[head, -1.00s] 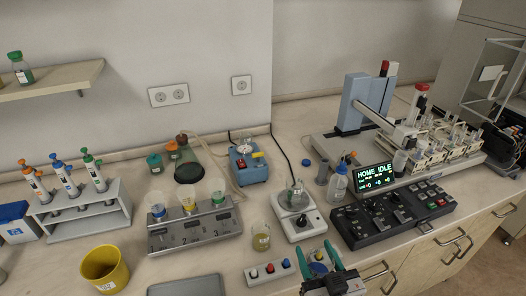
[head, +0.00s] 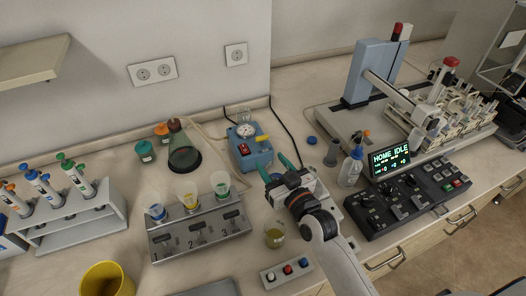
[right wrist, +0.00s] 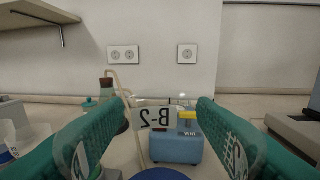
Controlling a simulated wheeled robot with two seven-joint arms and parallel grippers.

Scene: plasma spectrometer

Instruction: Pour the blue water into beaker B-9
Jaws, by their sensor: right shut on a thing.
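My right gripper (head: 279,168) is shut on a clear beaker whose label (right wrist: 158,118) reads B-2, mirrored, between the green fingers in the right wrist view. Blue water (right wrist: 160,174) shows at the bottom edge of that view. In the head view the held beaker is hidden by the gripper, which is in front of the blue device. A beaker of yellowish liquid (head: 274,236) stands on the bench, left of my right forearm; its label is not legible. I cannot tell which vessel is B-9. My left gripper is not in view.
A numbered stand (head: 200,238) holds three cups with blue, yellow and green contents. A blue device (head: 250,152) and a dark-based flask (head: 183,150) stand behind. A button box (head: 287,272) is in front. The control panel (head: 412,198) and sampler are at right.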

